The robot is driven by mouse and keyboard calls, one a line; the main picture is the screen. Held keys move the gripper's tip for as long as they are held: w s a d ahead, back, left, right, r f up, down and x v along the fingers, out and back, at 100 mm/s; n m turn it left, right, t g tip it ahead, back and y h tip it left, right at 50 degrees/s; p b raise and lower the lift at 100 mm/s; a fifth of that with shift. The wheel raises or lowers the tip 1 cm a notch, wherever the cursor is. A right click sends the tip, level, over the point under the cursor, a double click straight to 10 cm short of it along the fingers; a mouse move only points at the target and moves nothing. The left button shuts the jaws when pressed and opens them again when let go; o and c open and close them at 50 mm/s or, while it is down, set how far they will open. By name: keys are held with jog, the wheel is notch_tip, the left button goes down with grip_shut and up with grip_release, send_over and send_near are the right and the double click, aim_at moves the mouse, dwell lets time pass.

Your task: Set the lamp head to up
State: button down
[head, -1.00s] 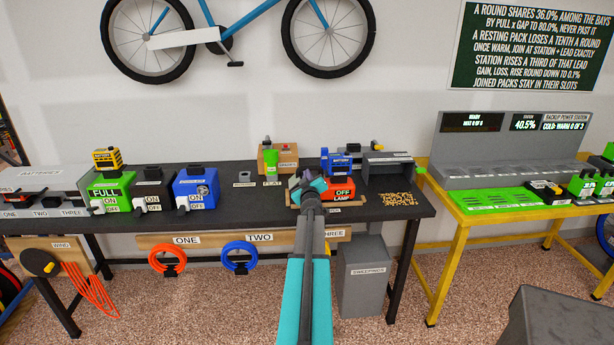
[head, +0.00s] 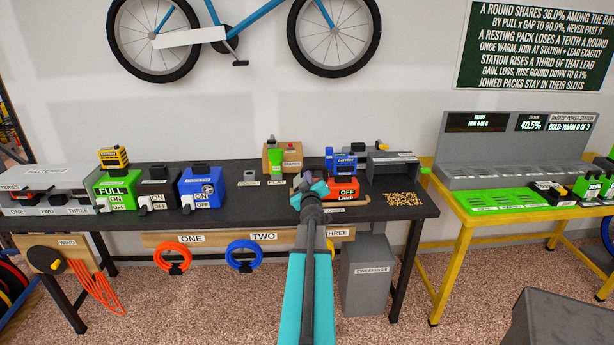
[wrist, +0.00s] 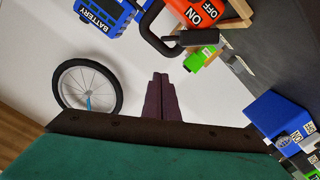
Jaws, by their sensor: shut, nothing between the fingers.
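The orange lamp (head: 343,189), labelled LAMP and OFF, stands on the dark workbench right beside my gripper. In the wrist view the lamp (wrist: 208,14) shows at the top, with ON and OFF labels and a black bent bar on its near side. A dark cylindrical part (wrist: 190,38) lies by that bar; I cannot tell whether it is the lamp head or how it is set. My gripper (head: 299,180) is at the lamp's left in the head view. Its fingers (wrist: 160,76) are together and empty, apart from the lamp in the wrist picture.
A blue battery pack (head: 341,161) sits by the lamp. Left stand a wooden block with a green item (head: 277,153) and a blue ON/OFF unit (head: 201,187). A grey open-sided box (head: 393,164) is at the right.

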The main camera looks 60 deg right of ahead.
jog(key=shift+v, duration=1.6)
